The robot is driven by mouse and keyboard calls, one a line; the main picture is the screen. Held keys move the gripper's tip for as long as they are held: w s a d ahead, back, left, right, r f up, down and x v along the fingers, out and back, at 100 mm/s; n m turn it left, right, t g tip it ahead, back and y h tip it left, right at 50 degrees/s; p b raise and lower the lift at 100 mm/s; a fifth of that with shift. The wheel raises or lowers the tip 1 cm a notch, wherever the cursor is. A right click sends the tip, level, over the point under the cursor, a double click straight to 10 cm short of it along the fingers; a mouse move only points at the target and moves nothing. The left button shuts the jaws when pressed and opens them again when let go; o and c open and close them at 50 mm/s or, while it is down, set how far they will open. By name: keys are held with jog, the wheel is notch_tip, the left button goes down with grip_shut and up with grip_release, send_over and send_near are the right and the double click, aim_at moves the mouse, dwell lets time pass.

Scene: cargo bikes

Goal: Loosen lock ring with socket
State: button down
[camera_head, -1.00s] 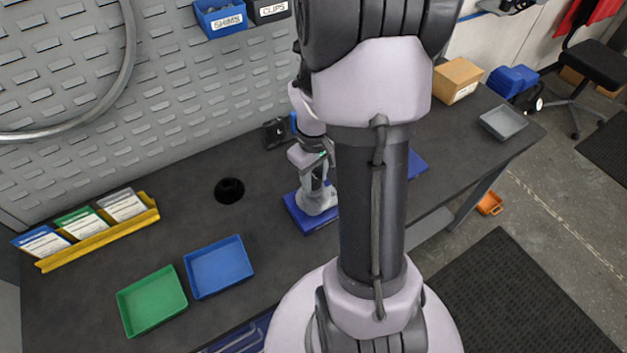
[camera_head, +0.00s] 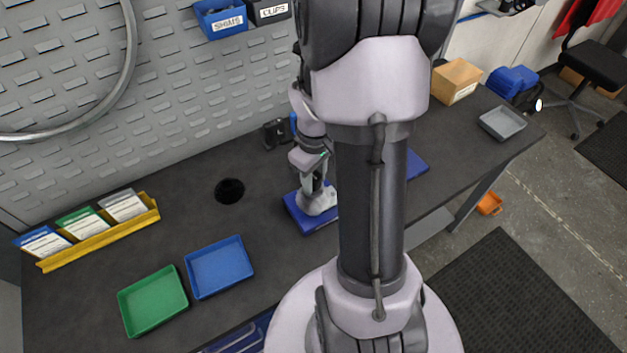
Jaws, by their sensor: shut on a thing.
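My gripper (camera_head: 315,190) is upright over the blue mat (camera_head: 299,221), left of my thick arm link, which hides part of the mat. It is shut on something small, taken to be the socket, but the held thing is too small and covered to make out. A pale rounded piece shows low at the gripper, close over the mat; I cannot tell whether it touches the work. The lock ring cannot be made out. A black round piece with a dark opening (camera_head: 230,191) stands on the bench, left of the gripper and apart from it.
A blue tray (camera_head: 219,267) and a green tray (camera_head: 153,301) lie at front left. A yellow rack (camera_head: 99,244) holds cards. Dark blocks (camera_head: 276,133) stand behind the gripper. A grey tray (camera_head: 503,122) and cardboard box (camera_head: 456,82) are at the right. A pegboard closes the back.

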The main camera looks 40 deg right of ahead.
jog(key=shift+f, duration=0.1)
jog(key=shift+r+p, duration=0.8)
jog(key=shift+r, duration=0.35)
notch_tip(320, 180, up, 5)
jog(key=p, duration=0.4)
jog(key=shift+r, duration=0.1)
